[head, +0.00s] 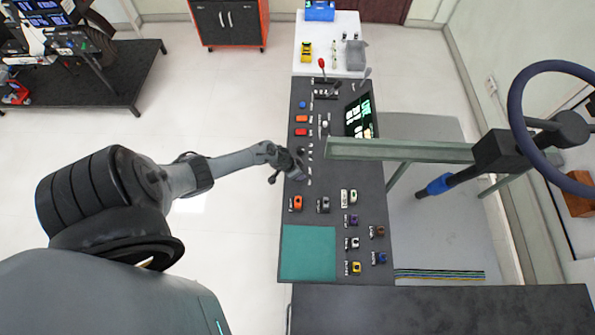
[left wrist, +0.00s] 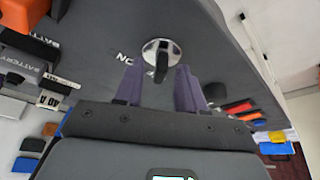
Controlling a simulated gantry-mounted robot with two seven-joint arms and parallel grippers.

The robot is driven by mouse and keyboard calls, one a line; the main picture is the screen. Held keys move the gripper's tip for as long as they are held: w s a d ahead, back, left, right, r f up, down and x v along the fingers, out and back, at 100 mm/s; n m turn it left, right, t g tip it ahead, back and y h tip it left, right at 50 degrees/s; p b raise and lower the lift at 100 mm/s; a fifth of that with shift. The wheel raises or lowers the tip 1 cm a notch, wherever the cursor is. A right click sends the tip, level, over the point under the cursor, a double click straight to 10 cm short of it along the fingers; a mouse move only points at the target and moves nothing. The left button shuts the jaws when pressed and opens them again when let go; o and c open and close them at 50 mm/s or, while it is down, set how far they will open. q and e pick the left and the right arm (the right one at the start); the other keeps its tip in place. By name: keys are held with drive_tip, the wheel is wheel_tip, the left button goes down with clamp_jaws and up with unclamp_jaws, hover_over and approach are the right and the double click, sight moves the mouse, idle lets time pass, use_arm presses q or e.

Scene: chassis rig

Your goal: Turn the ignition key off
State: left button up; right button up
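The ignition switch (left wrist: 162,52) shows in the left wrist view as a round silver plate with a dark key knob (left wrist: 161,68) on the panel. Part of a white label, upside down and seemingly reading ON, is beside it. My left gripper (left wrist: 156,72) is open, with one purple finger on each side of the knob and visible gaps between. In the head view my left gripper (head: 291,168) is over the left edge of the dark panel (head: 325,235) and hides the switch there. My right gripper is not in view.
A green beam (head: 400,150) crosses just right of the gripper. A screen (head: 360,115), several coloured switches and a green mat (head: 308,252) are on the panel. A steering wheel (head: 520,120) stands at the right.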

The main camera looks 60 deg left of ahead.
use_arm(q)
drive_tip(key=shift+r, duration=0.1)
drive_tip(key=p+v, duration=0.2)
drive_tip(key=v, duration=0.8)
drive_tip(key=shift+s+r+p, duration=0.25)
drive_tip(key=shift+p, duration=0.05)
